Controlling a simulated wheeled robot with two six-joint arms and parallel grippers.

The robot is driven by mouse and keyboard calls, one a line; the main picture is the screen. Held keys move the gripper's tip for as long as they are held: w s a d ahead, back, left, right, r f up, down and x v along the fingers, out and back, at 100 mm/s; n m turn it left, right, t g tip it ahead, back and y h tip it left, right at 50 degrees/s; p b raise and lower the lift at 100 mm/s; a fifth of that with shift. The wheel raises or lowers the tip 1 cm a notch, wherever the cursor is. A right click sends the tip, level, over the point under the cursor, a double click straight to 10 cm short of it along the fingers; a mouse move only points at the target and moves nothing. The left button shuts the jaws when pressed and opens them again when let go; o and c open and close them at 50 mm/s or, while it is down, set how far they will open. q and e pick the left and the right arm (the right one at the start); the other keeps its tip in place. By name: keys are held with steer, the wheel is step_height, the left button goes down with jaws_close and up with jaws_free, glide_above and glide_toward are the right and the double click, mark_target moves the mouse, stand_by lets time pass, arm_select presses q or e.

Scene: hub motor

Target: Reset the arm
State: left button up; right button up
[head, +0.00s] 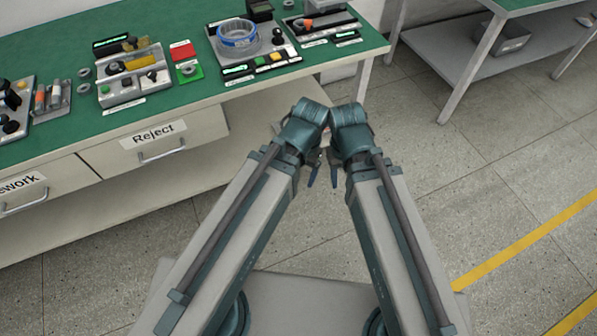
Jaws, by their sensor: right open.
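Both my arms come in from the bottom and meet at their wrists near the middle of the head view. My right gripper (323,178) hangs just below the wrists, with its dark fingers apart and nothing seen between them. It is in front of the bench and clear of the things on it. My left gripper is hidden behind the arm links.
A green-topped bench (185,106) bears a hub motor ring (237,36), fixtures, a red square (182,50) and a green square (189,73). A drawer labelled Reject (150,148) is shut. Another bench (500,45) stands at the upper right. Tiled floor (500,190) is clear on the right.

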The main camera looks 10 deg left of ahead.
step_height(320, 180, up, 14)
steer(key=p, duration=1.4)
